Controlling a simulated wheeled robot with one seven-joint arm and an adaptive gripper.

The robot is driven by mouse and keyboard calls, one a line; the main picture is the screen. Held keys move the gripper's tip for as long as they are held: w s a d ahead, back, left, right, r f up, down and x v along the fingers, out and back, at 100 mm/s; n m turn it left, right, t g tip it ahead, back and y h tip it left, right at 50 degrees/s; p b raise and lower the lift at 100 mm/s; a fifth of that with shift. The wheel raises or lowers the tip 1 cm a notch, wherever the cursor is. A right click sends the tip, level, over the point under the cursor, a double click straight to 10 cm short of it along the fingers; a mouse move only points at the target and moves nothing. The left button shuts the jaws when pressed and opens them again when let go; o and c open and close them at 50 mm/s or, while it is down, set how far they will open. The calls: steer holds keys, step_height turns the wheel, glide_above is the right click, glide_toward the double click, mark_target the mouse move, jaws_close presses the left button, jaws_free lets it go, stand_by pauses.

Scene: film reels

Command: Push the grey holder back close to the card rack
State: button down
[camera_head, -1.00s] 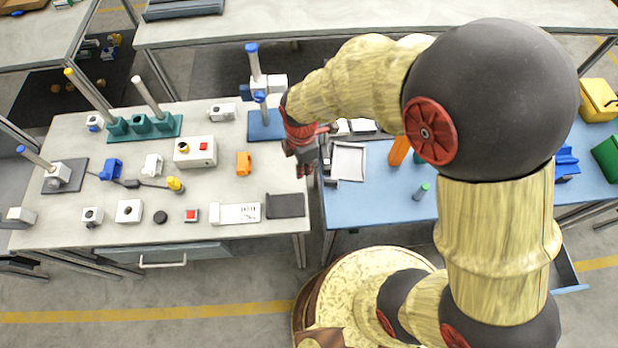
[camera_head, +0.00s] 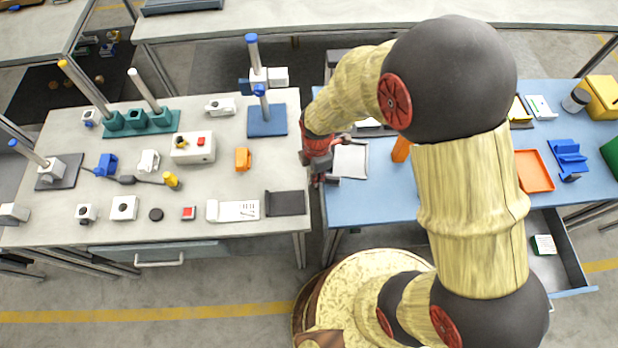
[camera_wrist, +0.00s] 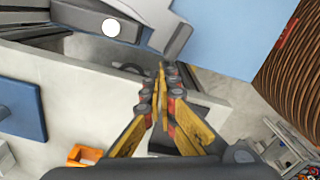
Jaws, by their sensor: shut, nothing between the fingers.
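My gripper (camera_head: 319,180) is shut and empty, pointing down at the left edge of the blue table, beside the pale tray-like frame (camera_head: 350,161). In the wrist view its fingertips (camera_wrist: 161,78) meet over the table edge. A grey piece (camera_wrist: 176,38), possibly the grey holder, lies just beyond the fingertips there; I cannot tell whether they touch. A darker grey part with a white round spot (camera_wrist: 111,27) is at its left. Dark-and-white items (camera_head: 370,124) behind the frame may be the card rack, but my arm partly hides them.
The pale table (camera_head: 225,180) at left holds an orange part (camera_head: 243,159), a blue plate (camera_head: 267,121) and a dark tray (camera_head: 285,203). A narrow gap separates the tables. An orange tray (camera_head: 534,171) and an open drawer (camera_head: 560,255) are at right. My arm covers the blue table's middle.

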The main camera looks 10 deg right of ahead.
steer(key=shift+d, duration=0.2)
steer(key=shift+w+d+p, duration=0.35)
steer(key=shift+d, duration=0.55)
steer(key=s+a+r+p, duration=0.1)
steer(key=a+r+p, duration=0.1)
steer(key=r, duration=0.8)
steer(key=shift+s+a+p, duration=0.15)
steer(key=shift+a+p, duration=0.25)
steer(key=shift+a, duration=0.5)
